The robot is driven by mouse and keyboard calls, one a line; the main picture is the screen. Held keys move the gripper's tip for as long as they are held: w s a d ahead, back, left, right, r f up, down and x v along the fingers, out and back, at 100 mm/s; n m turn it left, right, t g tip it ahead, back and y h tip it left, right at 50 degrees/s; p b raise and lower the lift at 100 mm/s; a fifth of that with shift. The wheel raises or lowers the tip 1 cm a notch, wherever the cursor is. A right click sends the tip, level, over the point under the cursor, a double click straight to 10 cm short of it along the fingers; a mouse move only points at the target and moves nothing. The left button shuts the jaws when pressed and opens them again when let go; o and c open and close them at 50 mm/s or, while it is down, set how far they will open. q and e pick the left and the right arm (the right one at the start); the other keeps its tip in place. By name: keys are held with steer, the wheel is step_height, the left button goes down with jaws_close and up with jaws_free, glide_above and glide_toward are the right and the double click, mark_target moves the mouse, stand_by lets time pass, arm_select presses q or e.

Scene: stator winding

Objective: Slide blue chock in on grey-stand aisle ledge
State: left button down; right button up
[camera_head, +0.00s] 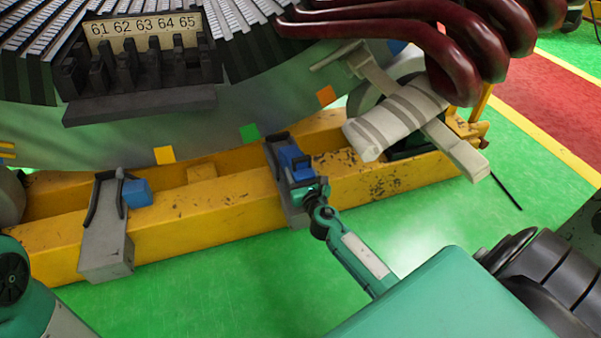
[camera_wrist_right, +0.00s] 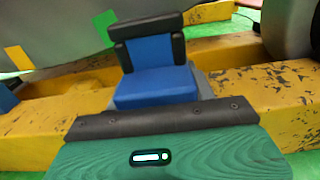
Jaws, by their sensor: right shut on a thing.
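A blue chock (camera_head: 292,160) is at the grey stand (camera_head: 292,205) in the middle of the yellow beam. My right gripper (camera_head: 308,182) is shut on this chock, reaching it from the front right. In the right wrist view the blue chock (camera_wrist_right: 155,86) shows a flat base and a raised back framed in black, with grey stand surface beside it. Whether the chock rests on the ledge is hidden. A second blue chock (camera_head: 137,193) sits by the left grey stand (camera_head: 106,240), apart from my grippers. My left gripper is out of view.
The yellow beam (camera_head: 220,205) runs under the large stator (camera_head: 220,130). A pale strapped bundle (camera_head: 395,120) and dark red cables (camera_head: 400,35) are at the upper right. Green floor (camera_head: 230,290) is open in front of the beam.

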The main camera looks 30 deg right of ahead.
mark_target(288, 149)
steer(key=shift+w, duration=0.15)
steer(key=shift+x, duration=2.6)
steer(key=shift+b+x, duration=0.7)
steer(key=shift+x, duration=1.35)
steer(key=o, duration=1.2)
steer(key=shift+c, duration=0.2)
steer(key=shift+f, duration=0.15)
